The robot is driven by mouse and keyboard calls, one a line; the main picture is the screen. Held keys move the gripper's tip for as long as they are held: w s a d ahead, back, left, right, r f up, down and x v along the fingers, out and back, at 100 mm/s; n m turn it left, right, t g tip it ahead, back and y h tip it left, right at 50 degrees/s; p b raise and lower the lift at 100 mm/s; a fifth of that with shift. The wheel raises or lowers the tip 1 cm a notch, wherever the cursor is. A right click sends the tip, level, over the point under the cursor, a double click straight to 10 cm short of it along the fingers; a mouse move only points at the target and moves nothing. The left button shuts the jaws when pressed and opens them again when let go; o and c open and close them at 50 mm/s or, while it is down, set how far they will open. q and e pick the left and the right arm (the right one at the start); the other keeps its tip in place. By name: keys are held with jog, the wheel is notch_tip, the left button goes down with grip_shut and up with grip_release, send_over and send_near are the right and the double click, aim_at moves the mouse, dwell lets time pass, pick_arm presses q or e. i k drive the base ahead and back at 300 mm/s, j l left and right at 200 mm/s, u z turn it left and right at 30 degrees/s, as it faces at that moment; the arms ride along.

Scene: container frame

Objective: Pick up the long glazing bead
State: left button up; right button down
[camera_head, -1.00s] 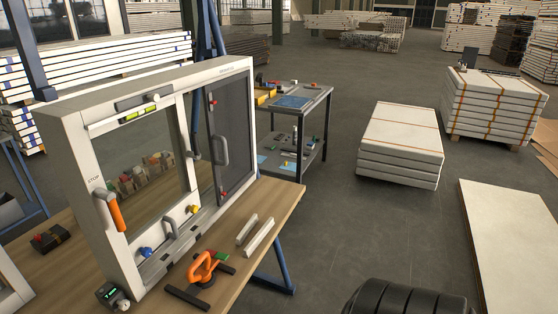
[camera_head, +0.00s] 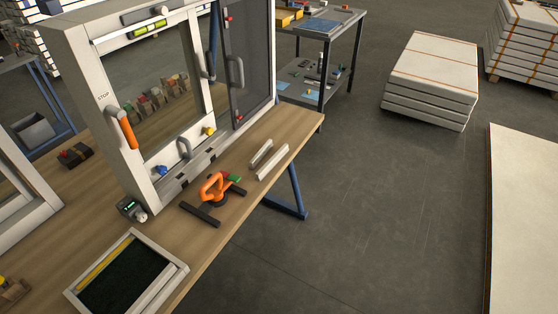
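Two pale glazing beads lie side by side on the wooden workbench (camera_head: 235,196), near its right end and in front of the white window frame (camera_head: 120,150). The long glazing bead (camera_head: 273,161) is the right one, nearer the bench's front edge. The short bead (camera_head: 261,153) lies just left of it, with a narrow gap between them. Both look flat and uncovered. Neither of my grippers shows in this view, so their state cannot be seen.
An orange-handled tool (camera_head: 214,187) with dark bars lies left of the beads. A framed dark panel (camera_head: 127,276) lies at the front left of the bench. A tool cart (camera_head: 318,60) stands behind. The grey floor to the right is open up to the stacked white panels (camera_head: 430,80).

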aim_at(269, 166)
jog(key=u, duration=1.7)
jog(key=l+u, duration=0.95)
